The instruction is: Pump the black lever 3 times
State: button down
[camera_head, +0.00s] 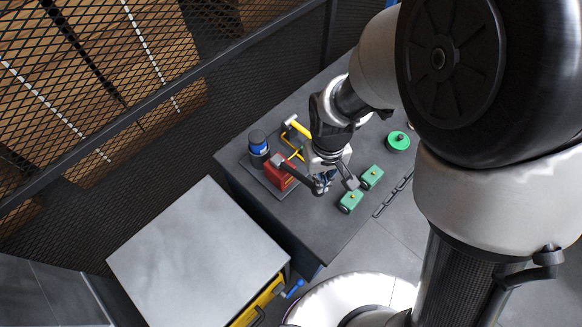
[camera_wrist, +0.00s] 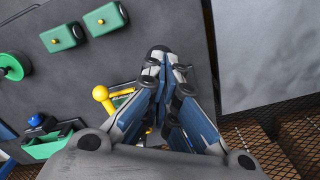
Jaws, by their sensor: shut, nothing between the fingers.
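A red pump-like unit (camera_head: 279,174) stands on a dark plate on the dark table. A dark bar (camera_head: 286,164) shows on top of it and runs toward my gripper; I take it for the black lever, though its far end is hard to make out. My gripper (camera_head: 322,186) is shut and empty, pointing down just right of the red unit. In the wrist view my gripper's fingertips (camera_wrist: 166,68) are together over the table. I cannot tell whether they touch the lever, and my fingers hide much of the area below them.
A black and blue cylinder (camera_head: 258,143) and a yellow-handled part (camera_head: 297,126) stand close by. Two green boxes (camera_head: 350,201) (camera_head: 372,177) and a green round knob (camera_head: 398,141) are to the right. A grey-topped cabinet (camera_head: 195,255) is in front; mesh fencing (camera_head: 150,130) is behind.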

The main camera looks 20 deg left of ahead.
jog(key=shift+f+b, duration=3.3)
jog(key=shift+f, duration=0.95)
notch_tip(320, 180, up, 10)
jog(key=p, duration=0.8)
jog(key=shift+r, duration=0.1)
notch_tip(320, 180, up, 5)
jog(key=p, duration=0.3)
notch_tip(320, 180, down, 6)
jog(key=b, duration=0.4)
jog(key=shift+f+b, duration=0.25)
jog(key=shift+b, duration=0.15)
jog(key=shift+f, duration=0.15)
